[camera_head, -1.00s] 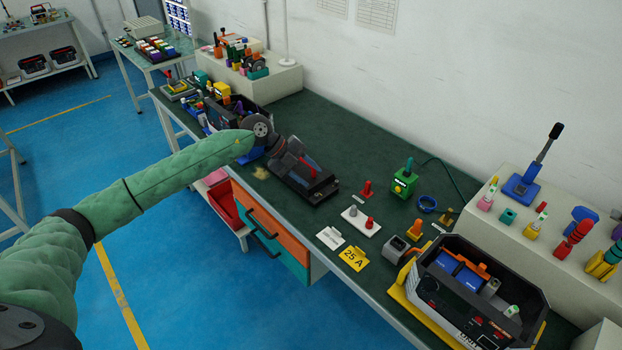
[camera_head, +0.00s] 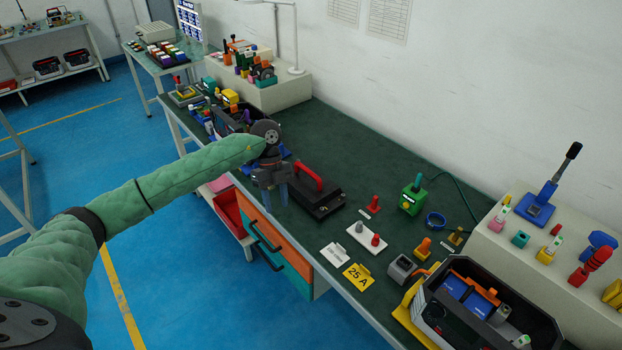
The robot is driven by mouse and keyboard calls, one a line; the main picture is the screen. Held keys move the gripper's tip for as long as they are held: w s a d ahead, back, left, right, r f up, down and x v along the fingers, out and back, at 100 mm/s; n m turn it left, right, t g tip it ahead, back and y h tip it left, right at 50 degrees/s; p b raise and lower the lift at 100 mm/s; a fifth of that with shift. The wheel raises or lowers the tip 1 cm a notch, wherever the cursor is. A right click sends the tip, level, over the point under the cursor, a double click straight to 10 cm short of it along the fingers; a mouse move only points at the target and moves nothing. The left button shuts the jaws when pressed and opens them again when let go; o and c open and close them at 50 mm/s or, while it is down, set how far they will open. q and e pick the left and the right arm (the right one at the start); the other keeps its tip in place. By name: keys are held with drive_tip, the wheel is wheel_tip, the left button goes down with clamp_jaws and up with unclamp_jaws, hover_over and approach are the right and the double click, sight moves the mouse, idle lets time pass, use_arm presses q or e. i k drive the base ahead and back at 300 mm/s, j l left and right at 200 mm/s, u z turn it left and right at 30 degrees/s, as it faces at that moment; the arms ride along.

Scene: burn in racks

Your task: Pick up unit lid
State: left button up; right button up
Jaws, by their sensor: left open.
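The unit lid (camera_head: 325,206) is a flat black slab with a raised red handle (camera_head: 308,174). It lies on the green bench top near the front edge, in the middle of the view. My left gripper (camera_head: 276,200) is open and empty, with its fingers pointing down. It is just left of the lid, near the bench's front edge, and covers a little of the lid's left side. I cannot tell whether the fingers touch the lid. My right gripper is not in view.
An open black unit (camera_head: 472,318) with blue blocks stands at the front right. A white plate (camera_head: 352,243) with pegs, a yellow "25 A" card (camera_head: 357,277) and a green device (camera_head: 412,199) lie between. Another open black unit (camera_head: 233,120) is behind my gripper. Bench behind the lid is clear.

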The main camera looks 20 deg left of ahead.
sight(312, 189)
drive_tip(key=i, duration=0.85)
